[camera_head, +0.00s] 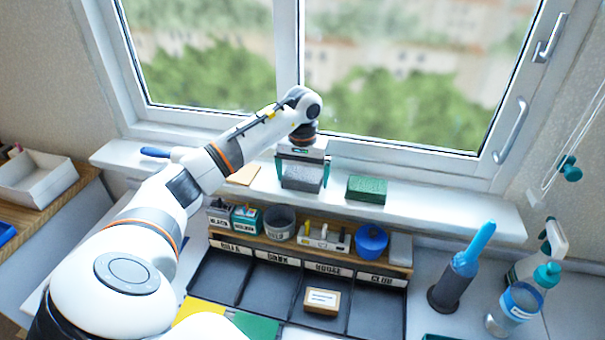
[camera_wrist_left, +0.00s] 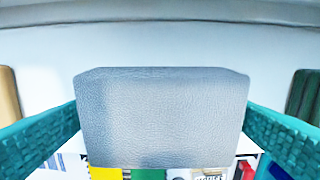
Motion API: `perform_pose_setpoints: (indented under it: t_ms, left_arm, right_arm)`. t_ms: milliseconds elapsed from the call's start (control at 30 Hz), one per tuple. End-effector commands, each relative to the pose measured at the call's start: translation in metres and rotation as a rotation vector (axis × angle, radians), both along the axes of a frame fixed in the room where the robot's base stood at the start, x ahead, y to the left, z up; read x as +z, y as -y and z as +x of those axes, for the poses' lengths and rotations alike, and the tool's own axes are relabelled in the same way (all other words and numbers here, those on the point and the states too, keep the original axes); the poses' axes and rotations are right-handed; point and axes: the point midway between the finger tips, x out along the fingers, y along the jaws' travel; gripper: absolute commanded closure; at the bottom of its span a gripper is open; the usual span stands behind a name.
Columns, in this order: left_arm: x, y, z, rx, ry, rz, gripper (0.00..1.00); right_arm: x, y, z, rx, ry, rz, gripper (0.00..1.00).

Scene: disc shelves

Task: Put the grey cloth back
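The grey cloth (camera_head: 302,177) looks like a thick folded block at the windowsill, below my left gripper. In the left wrist view the grey cloth (camera_wrist_left: 163,115) fills the middle, with a leathery surface. My left gripper (camera_head: 302,172) points down over the sill, and its teal fingers touch the cloth on both sides. The fingers also show at both edges of the left wrist view (camera_wrist_left: 163,125). I cannot tell whether the cloth rests on the sill or hangs just above it. My right gripper is not in view.
On the windowsill (camera_head: 440,205), a tan pad (camera_head: 243,174) lies left of the cloth and a green block (camera_head: 367,189) right. Below stand a rack of small containers (camera_head: 300,236) and a dark compartment tray (camera_head: 270,285) holding a small box (camera_head: 322,301). Bottles (camera_head: 465,270) stand right.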

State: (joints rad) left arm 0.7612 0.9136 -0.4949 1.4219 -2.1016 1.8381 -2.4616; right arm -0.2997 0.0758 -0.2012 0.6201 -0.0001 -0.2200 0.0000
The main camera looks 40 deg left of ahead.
Motion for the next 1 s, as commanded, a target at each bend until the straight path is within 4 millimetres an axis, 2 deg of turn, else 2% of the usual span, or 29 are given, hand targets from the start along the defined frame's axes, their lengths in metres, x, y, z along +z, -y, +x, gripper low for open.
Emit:
perform_pose_setpoints:
  t_ms: [267,567,700,833,1000]
  left_arm:
    - [0.012,0.0,0.001,0.0,0.003,0.001,0.0]
    - [0.075,0.0,0.001,0.0,0.007,0.0,0.0]
    - [0.102,0.0,0.001,0.001,0.004,0.0,0.0]
    - [0.117,0.0,0.0,0.0,0.002,0.0,0.0]
    - [0.123,0.0,0.0,0.001,0.0,-0.001,0.0]
  right_arm:
    - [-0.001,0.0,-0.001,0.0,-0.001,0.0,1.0]
    - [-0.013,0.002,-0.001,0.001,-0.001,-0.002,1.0]
    - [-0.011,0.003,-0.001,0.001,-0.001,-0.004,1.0]
    - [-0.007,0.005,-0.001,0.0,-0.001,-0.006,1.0]
    - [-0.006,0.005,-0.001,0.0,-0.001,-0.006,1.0]
